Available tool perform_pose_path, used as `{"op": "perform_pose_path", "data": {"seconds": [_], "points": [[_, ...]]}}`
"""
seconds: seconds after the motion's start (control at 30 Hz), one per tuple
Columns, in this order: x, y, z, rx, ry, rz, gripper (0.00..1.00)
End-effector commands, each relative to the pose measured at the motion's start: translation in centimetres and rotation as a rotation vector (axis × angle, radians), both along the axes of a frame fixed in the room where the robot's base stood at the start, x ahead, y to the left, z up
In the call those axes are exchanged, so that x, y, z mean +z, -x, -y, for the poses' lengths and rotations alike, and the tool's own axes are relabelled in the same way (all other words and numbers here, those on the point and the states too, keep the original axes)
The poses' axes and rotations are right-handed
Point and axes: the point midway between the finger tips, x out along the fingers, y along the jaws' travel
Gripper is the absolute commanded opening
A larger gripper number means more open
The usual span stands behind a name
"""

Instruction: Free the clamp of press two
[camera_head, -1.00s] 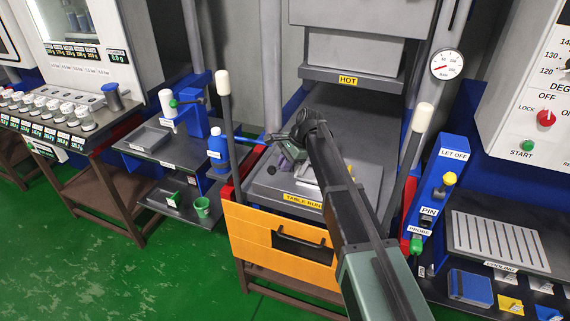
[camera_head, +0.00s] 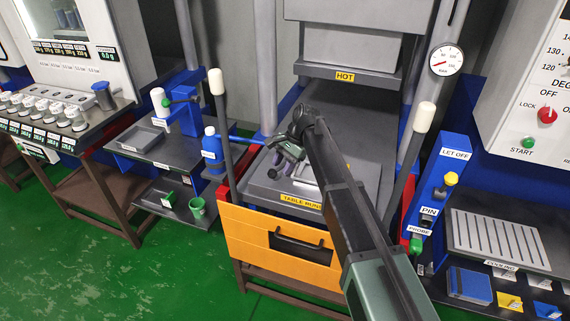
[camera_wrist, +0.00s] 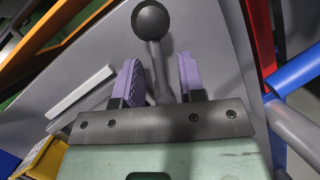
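A lever with a black ball knob (camera_wrist: 151,20), which looks like the clamp's handle, stands up from the grey press table in the wrist view. In the head view its dark ball (camera_head: 272,174) shows at the left of the table (camera_head: 262,190). My gripper (camera_wrist: 158,66) is open, with one purple finger on each side of the lever's shaft, below the ball. A gap shows on both sides. In the head view my gripper (camera_head: 285,157) is small and partly hidden by my arm. The clamp's lower part is hidden.
The press head with the HOT label (camera_head: 345,76) is above and behind. Two upright white-topped handles (camera_head: 216,82) flank the table. A pale bar (camera_wrist: 82,92) lies left of the lever. A blue bottle (camera_head: 211,150) stands on the left bench.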

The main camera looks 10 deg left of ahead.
Motion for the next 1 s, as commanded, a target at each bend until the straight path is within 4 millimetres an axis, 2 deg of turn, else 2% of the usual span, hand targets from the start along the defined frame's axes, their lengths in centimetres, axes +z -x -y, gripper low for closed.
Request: {"op": "perform_pose_path", "data": {"seconds": [0.23,0.33,0.47,0.6,0.73,0.83,1.0], "points": [[0.1,0.0,0.0,-0.001,0.000,0.000,0.36],[1.0,-0.2,0.3,-0.002,0.000,-0.001,0.36],[3.6,-0.7,1.1,-0.003,0.001,-0.001,0.36],[7.2,-1.4,2.3,-0.002,0.000,-0.001,0.36],[9.6,-2.1,3.4,-0.002,0.000,0.000,0.36],[10.2,-2.3,3.8,0.000,0.000,0.000,0.36],[9.8,-2.3,3.9,0.000,0.000,0.000,0.36]]}}
